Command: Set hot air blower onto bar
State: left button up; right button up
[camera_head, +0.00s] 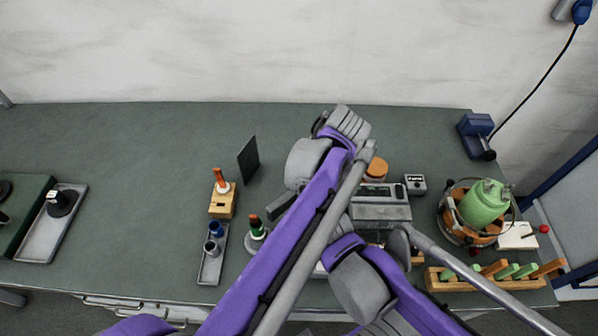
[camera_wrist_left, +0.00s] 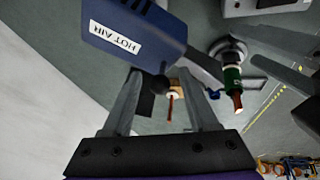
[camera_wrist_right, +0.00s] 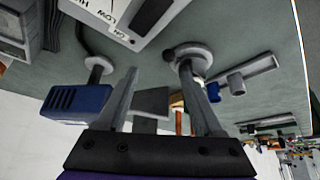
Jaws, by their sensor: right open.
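The hot air blower (camera_wrist_left: 125,32) is blue with a white HOT AIR label, large in the left wrist view. My left gripper (camera_wrist_left: 162,72) has its fingers apart, with the blower just beyond the tips and a small black knob between them. In the right wrist view a blue vented body (camera_wrist_right: 75,101), apparently the blower, is left of my right gripper (camera_wrist_right: 158,68). That gripper is open and empty. A grey stem and round disc show beside the blue body. My crossed arms hide the grippers' work area in the head view. I cannot clearly make out the bar.
A dark upright panel (camera_head: 248,158) stands at the back. At the right are a blue device (camera_head: 476,130), green canister (camera_head: 484,205) and wooden rack (camera_head: 440,284). The left-centre table is clear.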

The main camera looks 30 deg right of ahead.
pick_arm(q)
jog(key=shift+r, duration=0.1)
jog(key=v, duration=1)
jog(key=shift+s+r, duration=0.2)
jog(key=shift+r, duration=0.1)
